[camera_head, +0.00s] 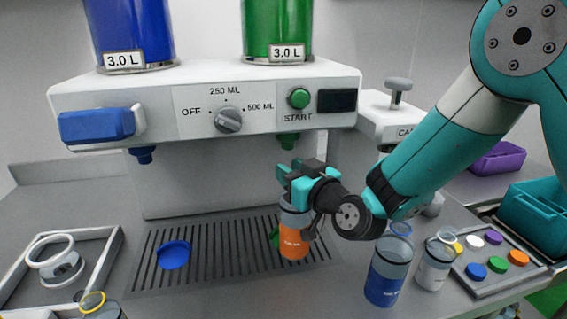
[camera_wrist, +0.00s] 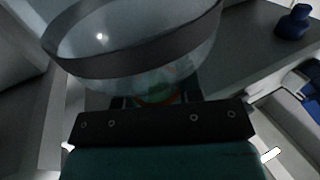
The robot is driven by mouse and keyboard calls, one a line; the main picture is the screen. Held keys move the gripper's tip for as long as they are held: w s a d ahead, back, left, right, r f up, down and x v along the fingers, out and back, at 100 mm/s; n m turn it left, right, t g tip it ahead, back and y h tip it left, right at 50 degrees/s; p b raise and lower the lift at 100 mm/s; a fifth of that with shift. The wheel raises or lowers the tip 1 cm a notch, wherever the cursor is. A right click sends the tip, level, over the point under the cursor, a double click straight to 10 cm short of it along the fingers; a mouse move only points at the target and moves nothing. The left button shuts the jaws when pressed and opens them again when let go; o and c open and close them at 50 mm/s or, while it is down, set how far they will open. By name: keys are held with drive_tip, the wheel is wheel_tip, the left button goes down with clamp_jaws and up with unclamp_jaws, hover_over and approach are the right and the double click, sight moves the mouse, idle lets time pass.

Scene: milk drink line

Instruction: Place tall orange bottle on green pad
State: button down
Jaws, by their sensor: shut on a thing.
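The tall orange bottle (camera_head: 293,243) is upright over the right side of the dark drip grate in the head view. My gripper (camera_head: 299,200) is shut on its clear upper part. The green pad (camera_head: 274,237) is mostly hidden behind the bottle; only a sliver shows at the bottle's left. I cannot tell whether the bottle's base touches the pad. In the wrist view, the bottle's wide dark rim (camera_wrist: 140,55) fills the upper left, with some green visible through it.
A blue pad (camera_head: 174,255) lies on the grate's left. The dispenser (camera_head: 210,100) stands behind, its green nozzle (camera_head: 288,142) above the bottle. A blue bottle (camera_head: 387,272) and a white bottle (camera_head: 435,265) stand at right, beside a tray of coloured caps (camera_head: 490,281).

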drive_tip(key=w+a+f+p, duration=0.2)
drive_tip(key=w+f, duration=0.1)
drive_tip(key=w, duration=0.3)
drive_tip(key=shift+w+f+p, duration=0.25)
drive_tip(key=shift+p, duration=0.1)
drive_tip(key=c, duration=0.8)
unclamp_jaws()
drive_tip(key=shift+s, duration=0.1)
